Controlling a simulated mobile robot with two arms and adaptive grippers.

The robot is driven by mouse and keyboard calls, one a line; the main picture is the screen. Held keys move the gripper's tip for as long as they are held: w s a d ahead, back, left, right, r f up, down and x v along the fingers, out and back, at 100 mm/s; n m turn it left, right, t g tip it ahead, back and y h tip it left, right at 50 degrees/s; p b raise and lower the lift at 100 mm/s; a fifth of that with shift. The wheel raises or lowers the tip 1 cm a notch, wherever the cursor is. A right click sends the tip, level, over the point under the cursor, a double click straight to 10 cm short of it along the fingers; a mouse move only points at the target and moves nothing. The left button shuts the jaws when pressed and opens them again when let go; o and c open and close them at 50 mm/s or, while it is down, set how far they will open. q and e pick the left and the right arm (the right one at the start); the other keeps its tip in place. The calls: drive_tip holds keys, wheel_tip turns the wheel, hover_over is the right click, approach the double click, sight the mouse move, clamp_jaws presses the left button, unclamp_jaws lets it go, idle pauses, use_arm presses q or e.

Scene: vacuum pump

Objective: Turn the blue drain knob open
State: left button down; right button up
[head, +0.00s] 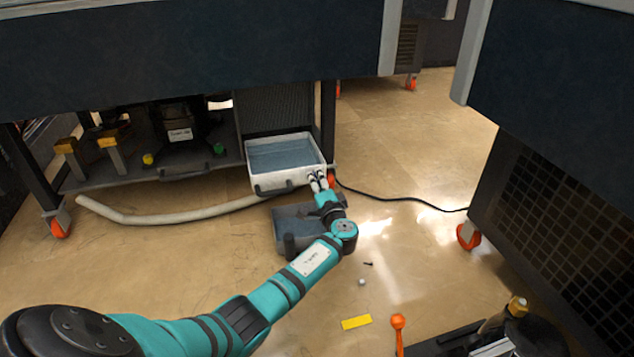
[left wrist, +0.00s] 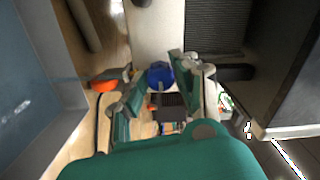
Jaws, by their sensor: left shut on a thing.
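The blue drain knob (left wrist: 160,73) shows in the left wrist view between the two fingertips of my left gripper (left wrist: 159,84), which is shut on it. In the head view my left gripper (head: 318,183) is at the right front corner of a white tray (head: 263,181), and the knob is hidden there by the fingers. The knob sits against a pale surface in the wrist view. How far it is turned cannot be told.
A grey bin (head: 281,240) stands on the floor under my left wrist. A pale hose (head: 150,217) and a black cable (head: 400,197) lie nearby. An orange tool (head: 398,322) and a yellow block (head: 356,322) lie in front.

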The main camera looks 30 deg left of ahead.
use_arm(q)
drive_tip(key=c, duration=1)
unclamp_jaws()
drive_tip(key=v, duration=0.7)
drive_tip(key=shift+s+d, duration=0.15)
drive_tip(key=shift+s, duration=0.05)
